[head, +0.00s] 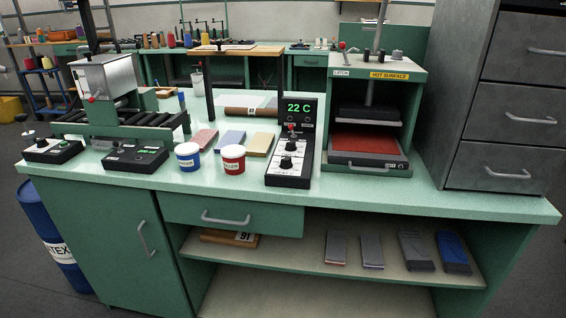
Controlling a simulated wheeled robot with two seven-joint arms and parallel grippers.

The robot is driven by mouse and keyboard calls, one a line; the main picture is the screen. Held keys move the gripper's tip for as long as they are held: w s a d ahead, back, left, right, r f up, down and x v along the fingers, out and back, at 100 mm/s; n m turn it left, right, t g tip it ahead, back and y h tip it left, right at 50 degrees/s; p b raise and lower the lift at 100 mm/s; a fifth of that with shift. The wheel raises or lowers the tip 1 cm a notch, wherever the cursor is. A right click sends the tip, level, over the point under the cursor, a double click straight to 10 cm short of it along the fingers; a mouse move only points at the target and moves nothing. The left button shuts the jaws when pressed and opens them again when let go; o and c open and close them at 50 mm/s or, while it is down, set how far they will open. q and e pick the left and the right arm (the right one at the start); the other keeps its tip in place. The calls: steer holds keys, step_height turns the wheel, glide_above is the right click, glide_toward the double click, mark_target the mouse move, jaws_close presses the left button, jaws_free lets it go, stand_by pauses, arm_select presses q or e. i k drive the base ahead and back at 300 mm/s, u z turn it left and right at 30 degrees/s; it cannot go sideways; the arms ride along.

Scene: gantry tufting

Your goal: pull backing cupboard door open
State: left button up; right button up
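A green cupboard door (100,240) is at the left end of the workbench, under the worktop. It looks shut, flush with the bench front. Its curved grey handle (146,238) is mounted upright near the door's right edge. No label shows on the door, and what is behind it is hidden. Neither of my grippers is in view.
A drawer (232,214) and open shelves (310,248) with sample pieces are right of the door. A blue drum (52,235) stands left of it. The worktop (400,195) holds a roller machine, tubs, a control box and a hot press (372,110).

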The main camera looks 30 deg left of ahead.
mark_target(116, 235)
steer(key=z, duration=1.15)
steer(key=k, duration=1.15)
steer(key=u, duration=1.95)
steer(key=i, duration=0.5)
steer(key=u, duration=0.05)
